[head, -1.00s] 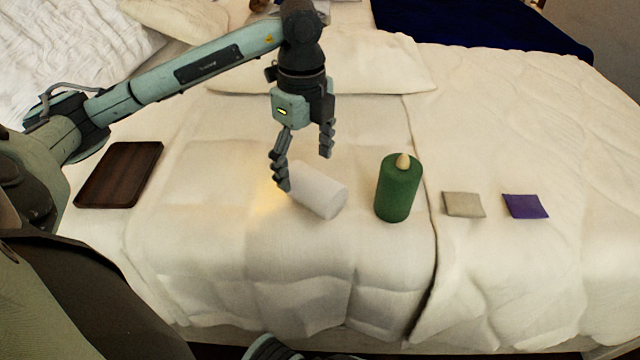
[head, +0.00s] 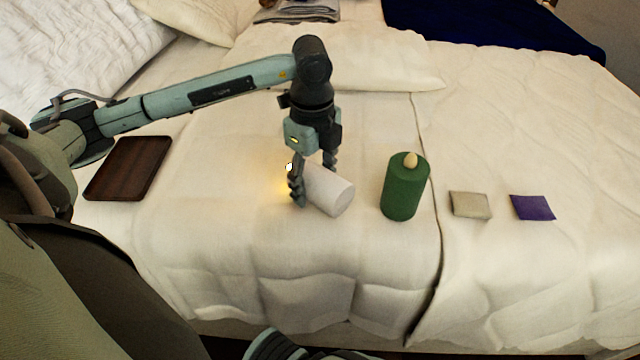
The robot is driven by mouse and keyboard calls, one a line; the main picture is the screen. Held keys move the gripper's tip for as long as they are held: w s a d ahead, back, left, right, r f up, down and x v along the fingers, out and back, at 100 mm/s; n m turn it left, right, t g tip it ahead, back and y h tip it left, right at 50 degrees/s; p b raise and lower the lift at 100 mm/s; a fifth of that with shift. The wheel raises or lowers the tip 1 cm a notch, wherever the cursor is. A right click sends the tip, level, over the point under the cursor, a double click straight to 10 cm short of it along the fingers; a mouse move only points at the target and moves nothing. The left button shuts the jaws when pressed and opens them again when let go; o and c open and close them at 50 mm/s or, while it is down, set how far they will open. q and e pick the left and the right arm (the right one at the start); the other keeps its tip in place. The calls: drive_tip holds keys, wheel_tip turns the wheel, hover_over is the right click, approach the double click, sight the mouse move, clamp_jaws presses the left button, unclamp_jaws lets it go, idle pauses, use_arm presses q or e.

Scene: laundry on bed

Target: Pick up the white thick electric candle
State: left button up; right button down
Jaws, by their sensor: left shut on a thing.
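The white thick electric candle (head: 331,192) lies tilted on its side on the bed, its plain end toward the lower right. Its glowing tip (head: 289,167) shows at the left, beside a finger. My left gripper (head: 313,182) points down over the candle and is shut on it, one finger in front at the left and the other partly hidden behind it. Whether the candle touches the bed is hard to tell. At the bottom edge a small piece of my right arm may show; my right gripper is not in view.
A green candle (head: 405,190) stands upright just right of the white one. A beige pouch (head: 470,205) and a purple pouch (head: 532,207) lie farther right. A dark wooden tray (head: 128,169) lies at the left. The bed (head: 230,240) is clear in front.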

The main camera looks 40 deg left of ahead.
use_arm(q)
drive_tip(key=c, duration=0.3)
drive_tip(key=shift+r, duration=0.1)
